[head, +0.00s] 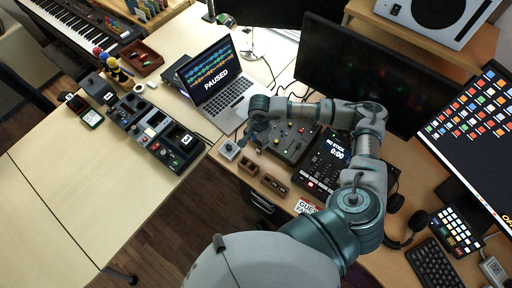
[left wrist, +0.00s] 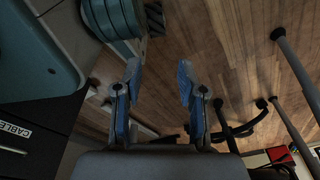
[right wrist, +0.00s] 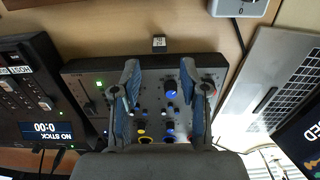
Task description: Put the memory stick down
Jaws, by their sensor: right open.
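A small dark block with a pale end, which looks like the memory stick (right wrist: 159,43), lies on the desk beside the edge of the grey knob box (right wrist: 215,75) in the right wrist view. My right gripper (right wrist: 160,78) is open and empty above the knob box, with the small block just beyond its fingertips. In the head view my right gripper (head: 258,128) hangs over the left end of the knob box. The black player (head: 322,160) beside it reads "NO STICK". My left gripper (left wrist: 160,75) is open and empty over the wood floor.
A small grey box (head: 229,150) and wooden holders (head: 248,166) stand at the desk's front edge. A laptop (head: 219,85) reading "PAUSED" is behind. Headphones (head: 405,230) and a keyboard (head: 434,264) lie right. The left table has bare room in front.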

